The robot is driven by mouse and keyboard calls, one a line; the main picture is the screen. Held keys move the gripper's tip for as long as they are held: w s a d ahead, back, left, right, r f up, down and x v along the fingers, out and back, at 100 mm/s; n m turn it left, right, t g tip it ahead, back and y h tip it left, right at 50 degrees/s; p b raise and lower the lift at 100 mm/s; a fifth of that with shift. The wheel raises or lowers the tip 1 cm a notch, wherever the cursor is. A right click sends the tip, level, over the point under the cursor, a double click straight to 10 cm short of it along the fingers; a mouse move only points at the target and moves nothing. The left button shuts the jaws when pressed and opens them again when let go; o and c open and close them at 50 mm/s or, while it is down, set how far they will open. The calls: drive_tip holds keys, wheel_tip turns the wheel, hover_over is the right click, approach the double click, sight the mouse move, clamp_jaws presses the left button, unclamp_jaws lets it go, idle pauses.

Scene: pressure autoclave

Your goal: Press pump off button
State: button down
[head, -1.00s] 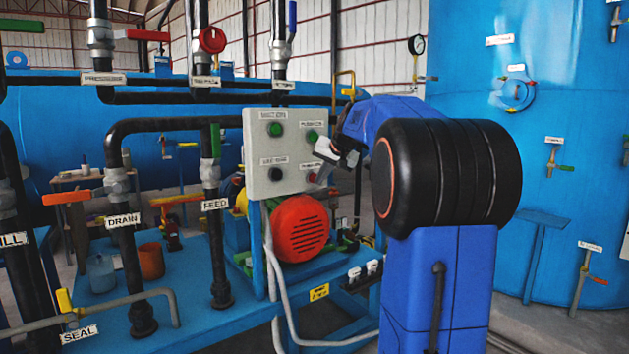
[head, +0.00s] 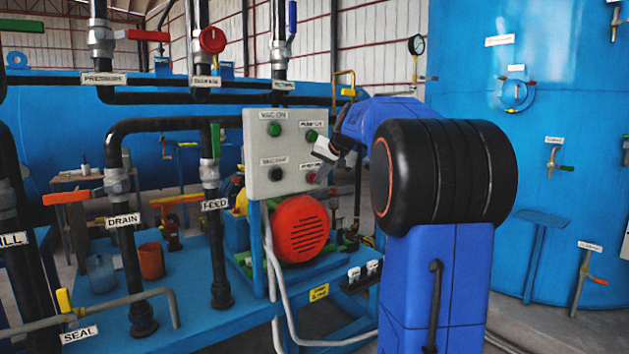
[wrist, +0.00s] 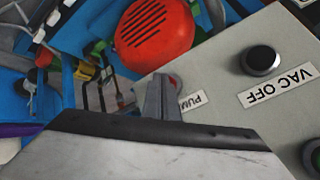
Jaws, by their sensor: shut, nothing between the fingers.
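The grey control box (head: 262,155) carries a green button (head: 312,135) at upper right and a red button at lower right, its label reading partly "PUM" in the wrist view. The red pump off button (wrist: 174,80) shows there as a small red edge, mostly hidden behind my gripper. My gripper (wrist: 160,92) is shut and empty, its fingertips over the button. In the head view the gripper (head: 322,170) is at the lower right corner of the box. Whether the tips touch the button or stop just short cannot be told.
A black vac off button (wrist: 262,60) sits close beside the pump button, and a green vac on button (head: 275,130) sits above it. A red motor cover (head: 300,230) is just below the box. Black pipes with valves (head: 209,172) stand to the left.

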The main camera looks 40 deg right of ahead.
drive_tip(key=shift+w, duration=0.2)
drive_tip(key=shift+s, duration=0.1)
idle(0.4)
drive_tip(key=shift+s, duration=0.8)
drive_tip(key=s, duration=0.5)
idle(0.3)
idle(0.6)
